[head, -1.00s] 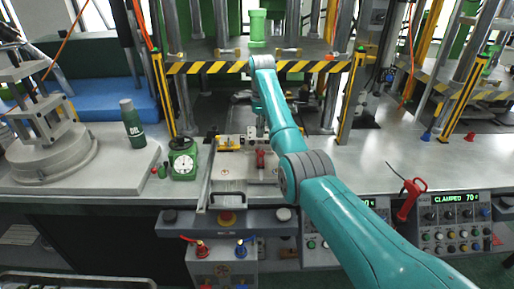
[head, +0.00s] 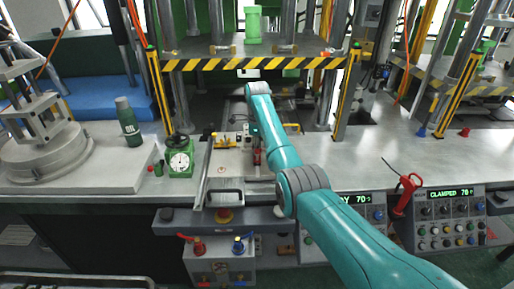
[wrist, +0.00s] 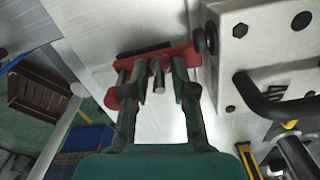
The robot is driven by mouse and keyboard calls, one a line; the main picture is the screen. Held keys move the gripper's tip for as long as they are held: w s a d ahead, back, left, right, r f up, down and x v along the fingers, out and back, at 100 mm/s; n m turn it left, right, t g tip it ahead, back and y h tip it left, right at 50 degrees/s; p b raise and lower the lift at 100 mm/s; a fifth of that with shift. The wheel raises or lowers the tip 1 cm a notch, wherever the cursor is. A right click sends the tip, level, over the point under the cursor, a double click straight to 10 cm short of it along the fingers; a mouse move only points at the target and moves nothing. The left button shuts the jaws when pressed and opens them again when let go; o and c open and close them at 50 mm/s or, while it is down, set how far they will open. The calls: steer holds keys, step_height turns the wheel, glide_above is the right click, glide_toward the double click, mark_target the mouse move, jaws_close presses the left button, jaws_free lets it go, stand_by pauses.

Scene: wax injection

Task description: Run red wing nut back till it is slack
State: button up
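The red wing nut (wrist: 158,62) spans the top of the wrist view as a slightly tilted bar, and a metal stud (wrist: 158,80) shows below it. My gripper (wrist: 153,68) has its two fingers apart, one on each side of the stud, with a visible gap to it. The fingertips overlap the red wing nut, whose ends show beyond both fingers; I cannot tell whether they touch it. In the head view a small red part (head: 257,157) shows at the mould on the counter, just beside my arm, which hides my gripper there.
In the wrist view a pale block (wrist: 250,50) with black bolts and a black handle (wrist: 285,105) lie close at right. On the counter stand a green dial gauge (head: 180,160) and an oil bottle (head: 128,122). A striped press edge (head: 255,63) is behind.

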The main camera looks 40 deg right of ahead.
jaws_close()
steer(key=shift+n, duration=0.4)
